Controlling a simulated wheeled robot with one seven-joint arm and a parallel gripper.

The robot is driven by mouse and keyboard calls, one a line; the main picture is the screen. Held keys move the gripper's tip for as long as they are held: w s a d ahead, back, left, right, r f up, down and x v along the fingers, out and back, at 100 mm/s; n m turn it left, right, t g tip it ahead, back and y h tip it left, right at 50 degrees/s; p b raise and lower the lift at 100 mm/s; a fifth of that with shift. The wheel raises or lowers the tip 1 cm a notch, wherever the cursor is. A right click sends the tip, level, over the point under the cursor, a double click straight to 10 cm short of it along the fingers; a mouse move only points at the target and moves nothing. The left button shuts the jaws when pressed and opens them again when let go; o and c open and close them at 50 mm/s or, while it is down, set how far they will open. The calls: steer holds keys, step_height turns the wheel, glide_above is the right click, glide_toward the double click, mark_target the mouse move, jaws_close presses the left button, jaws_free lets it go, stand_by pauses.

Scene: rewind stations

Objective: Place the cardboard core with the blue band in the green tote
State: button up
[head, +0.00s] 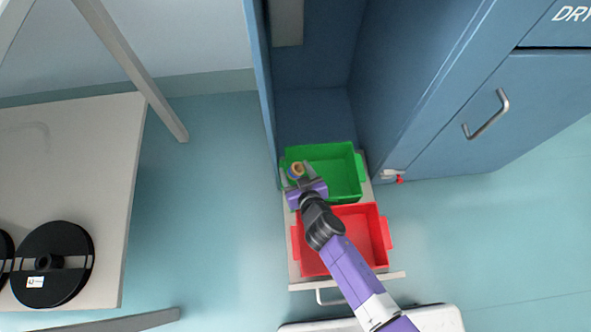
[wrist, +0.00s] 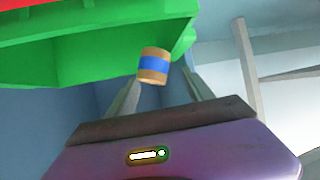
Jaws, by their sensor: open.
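The cardboard core (head: 297,170) is a short tan tube. Its blue band shows in the wrist view (wrist: 153,64), where it is slightly tilted in front of the green tote's wall. In the head view it appears over the left end of the green tote (head: 335,172), which looks empty inside. My gripper (head: 298,179) is open at that end of the tote. Its two fingers stand apart in the wrist view (wrist: 162,80), with the core at and just beyond their tips. I cannot tell whether the core touches a finger or the tote's rim.
A red tote (head: 359,230) sits beside the green one on a pulled-out drawer (head: 295,268) of the blue cabinet (head: 400,110). My arm crosses above the red tote. A table (head: 100,150) with black reels (head: 52,265) stands at left. Floor between is clear.

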steer(key=shift+r+p, duration=0.6)
steer(key=shift+p, duration=0.05)
steer(key=shift+s+r+p, duration=0.1)
steer(key=shift+r+p, duration=0.25)
steer(key=shift+p, duration=0.05)
steer(key=p+v, duration=0.3)
steer(key=v, duration=0.8)
steer(key=shift+s, duration=0.35)
steer(key=shift+f, duration=0.15)
steer(key=s+d+r+m+t, duration=0.1)
steer(key=s+d+r, duration=0.3)
steer(key=s+r, duration=0.25)
steer(key=s+d+r, duration=0.4)
steer(key=s+r, duration=0.1)
steer(key=s, duration=0.3)
steer(key=s+d+r+m+t+h, duration=0.1)
steer(key=s+d+r, duration=0.2)
steer(key=r, duration=0.6)
steer(key=s+d+r+t+h, duration=0.1)
steer(key=s+d+r+h, duration=0.1)
steer(key=s+r, duration=0.3)
step_height(320, 180, up, 4)
steer(key=shift+d+m, duration=0.4)
steer(key=shift+d, duration=0.15)
